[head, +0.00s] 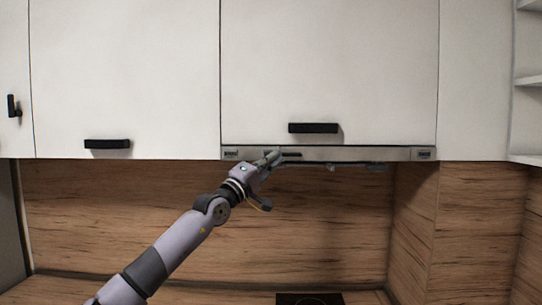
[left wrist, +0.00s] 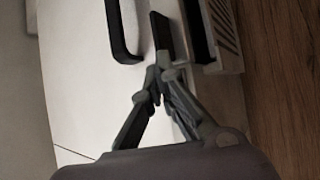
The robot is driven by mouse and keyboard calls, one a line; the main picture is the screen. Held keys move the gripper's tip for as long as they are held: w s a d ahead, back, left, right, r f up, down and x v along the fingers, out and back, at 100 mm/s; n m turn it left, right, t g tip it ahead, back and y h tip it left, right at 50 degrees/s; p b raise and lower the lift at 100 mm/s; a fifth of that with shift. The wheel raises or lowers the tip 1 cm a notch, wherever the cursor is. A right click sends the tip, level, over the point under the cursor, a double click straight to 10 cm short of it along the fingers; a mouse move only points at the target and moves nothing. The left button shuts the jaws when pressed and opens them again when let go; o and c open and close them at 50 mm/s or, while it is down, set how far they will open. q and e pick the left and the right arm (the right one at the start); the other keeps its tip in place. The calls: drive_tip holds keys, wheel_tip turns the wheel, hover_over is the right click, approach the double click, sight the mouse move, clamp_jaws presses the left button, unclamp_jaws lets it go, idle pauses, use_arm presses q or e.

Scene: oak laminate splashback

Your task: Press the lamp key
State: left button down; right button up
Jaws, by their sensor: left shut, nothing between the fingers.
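A slim metallic range hood (head: 355,154) is set under the white wall cabinets in the head view. Small dark panels sit at its left end (head: 231,154) and right end (head: 424,154); their markings are too small to tell which is the lamp key. My left gripper (head: 273,158) is shut and empty, its tips at the hood's front edge, left of the middle. In the left wrist view the shut fingertips (left wrist: 153,76) point at a dark strip on the hood's front (left wrist: 161,30). Whether they touch it I cannot tell. My right gripper is out of view.
A black cabinet handle (head: 313,128) sticks out just above the hood, and another black handle (head: 107,144) is at the left. The wooden splashback (head: 320,220) lies behind and below. A dark hob (head: 310,299) is at the bottom. Open space lies below the hood.

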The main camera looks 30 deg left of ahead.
use_arm(q)
drive_tip(key=shift+w+a, duration=0.1)
drive_tip(key=shift+a, duration=0.15)
drive_tip(key=shift+w+b, duration=0.1)
drive_tip(key=shift+b, duration=0.9)
idle(0.8)
drive_tip(key=shift+a+r+b, duration=0.2)
drive_tip(key=shift+r+b, duration=0.05)
drive_tip(key=shift+b, duration=1)
idle(1.0)
drive_tip(key=shift+d+f+p, duration=0.1)
drive_tip(key=shift+d+p, duration=0.1)
drive_tip(key=shift+p, duration=0.4)
drive_tip(key=shift+f, duration=0.15)
drive_tip(key=shift+d, duration=0.15)
drive_tip(key=shift+f, duration=0.1)
